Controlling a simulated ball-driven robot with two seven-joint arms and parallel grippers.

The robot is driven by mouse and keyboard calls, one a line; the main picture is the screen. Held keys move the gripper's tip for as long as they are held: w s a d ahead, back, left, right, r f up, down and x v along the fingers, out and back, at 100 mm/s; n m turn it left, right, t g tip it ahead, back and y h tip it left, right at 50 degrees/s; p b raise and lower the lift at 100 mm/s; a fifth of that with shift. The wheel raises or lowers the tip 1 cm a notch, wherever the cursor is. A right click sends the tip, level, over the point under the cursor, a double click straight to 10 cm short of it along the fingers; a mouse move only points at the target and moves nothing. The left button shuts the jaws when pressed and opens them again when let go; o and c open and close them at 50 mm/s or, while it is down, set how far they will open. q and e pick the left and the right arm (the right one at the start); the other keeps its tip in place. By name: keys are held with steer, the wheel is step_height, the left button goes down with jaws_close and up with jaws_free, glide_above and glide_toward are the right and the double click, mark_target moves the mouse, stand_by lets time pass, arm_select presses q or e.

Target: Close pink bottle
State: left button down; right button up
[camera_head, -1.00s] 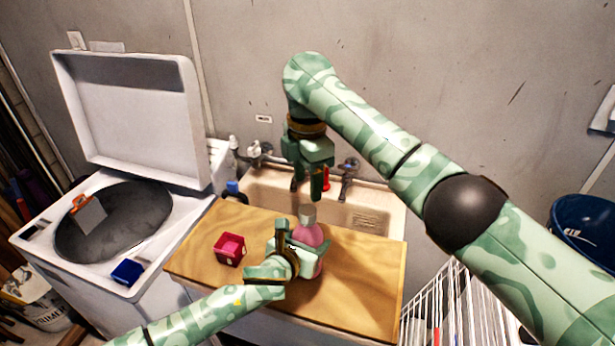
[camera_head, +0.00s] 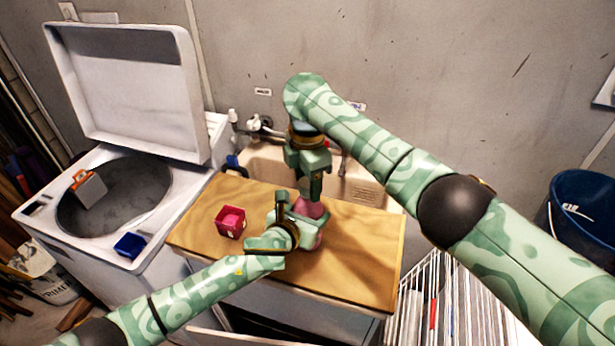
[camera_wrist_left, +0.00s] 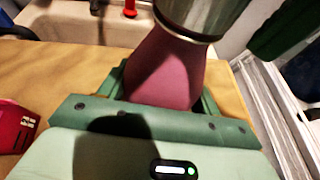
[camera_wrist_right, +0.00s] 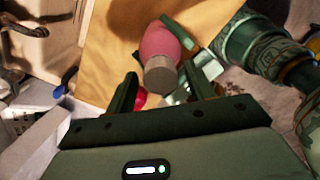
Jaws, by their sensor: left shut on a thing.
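In the head view the right gripper hides the cap.
A small red box (camera_head: 230,222) with pink contents stands left of the bottle on the wooden board (camera_head: 355,265). An open white washer (camera_head: 190,205) stands at left, with a blue box (camera_head: 130,245) on its rim. A white rack (camera_head: 450,300) is at right.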

steer(key=c, duration=0.9)
steer(key=shift+m, duration=0.9)
steer(key=shift+c, duration=0.2)
steer(key=o, duration=1.1)
steer(key=shift+r, duration=0.1)
steer(key=shift+r, duration=2.15)
steer(key=shift+c, duration=0.5)
step_height(320, 180, up, 4)
steer(key=shift+f+n, duration=0.2)
steer(key=shift+n, duration=0.7)
